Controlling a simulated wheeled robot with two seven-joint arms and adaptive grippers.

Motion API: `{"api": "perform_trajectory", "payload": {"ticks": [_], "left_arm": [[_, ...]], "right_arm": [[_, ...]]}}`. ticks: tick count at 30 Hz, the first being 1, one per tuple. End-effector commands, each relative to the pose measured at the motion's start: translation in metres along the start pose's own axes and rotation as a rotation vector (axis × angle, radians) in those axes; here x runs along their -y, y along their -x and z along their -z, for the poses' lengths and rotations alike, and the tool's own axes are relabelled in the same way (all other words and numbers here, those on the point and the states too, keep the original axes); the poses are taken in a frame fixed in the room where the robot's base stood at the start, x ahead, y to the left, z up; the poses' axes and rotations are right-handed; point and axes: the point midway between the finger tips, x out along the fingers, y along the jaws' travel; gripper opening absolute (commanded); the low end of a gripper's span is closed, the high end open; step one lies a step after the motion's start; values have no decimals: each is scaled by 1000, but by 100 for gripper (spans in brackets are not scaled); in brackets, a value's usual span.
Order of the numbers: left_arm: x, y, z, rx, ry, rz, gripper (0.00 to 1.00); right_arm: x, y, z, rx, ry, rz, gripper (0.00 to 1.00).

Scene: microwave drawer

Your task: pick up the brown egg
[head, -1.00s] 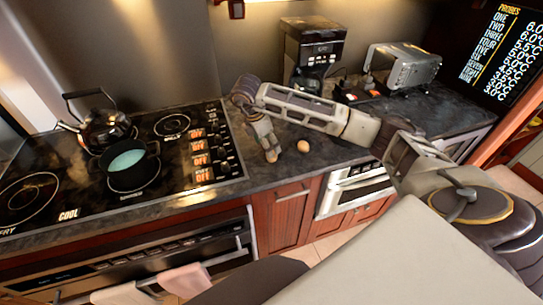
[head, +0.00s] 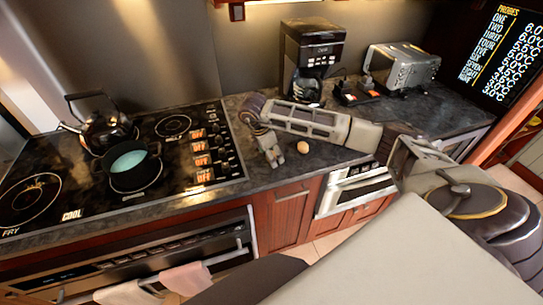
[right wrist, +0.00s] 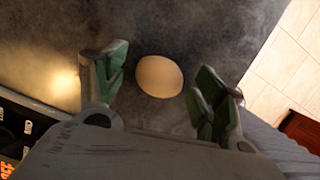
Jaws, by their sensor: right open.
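The brown egg (head: 303,177) lies on the dark countertop close to its front edge, to the right of the cooktop. My right gripper (head: 288,154) is open and empty above the counter at the egg. In the right wrist view the egg (right wrist: 160,76) shows whole between the two spread fingers, with a gap on each side. The green-padded fingers do not appear to touch it. The exact height of the fingertips over the counter is hard to tell. My left gripper is not in view.
A cooktop (head: 70,195) with a kettle (head: 103,130) and a pot (head: 130,180) lies to the left. A coffee maker (head: 310,50) and a toaster oven (head: 402,68) stand at the back. The counter's front edge is near the egg, with drawers below.

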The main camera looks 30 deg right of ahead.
Motion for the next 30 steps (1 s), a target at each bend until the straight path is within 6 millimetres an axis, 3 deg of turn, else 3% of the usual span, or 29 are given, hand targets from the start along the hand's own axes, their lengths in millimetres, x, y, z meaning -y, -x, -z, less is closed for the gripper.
{"api": "perform_trajectory", "payload": {"ticks": [13,21,30], "left_arm": [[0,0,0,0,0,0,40],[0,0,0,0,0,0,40],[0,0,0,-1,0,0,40]], "right_arm": [[0,-1,0,0,0,0,70],[0,-1,0,0,0,0,39],[0,0,0,0,0,-1,39]]}}
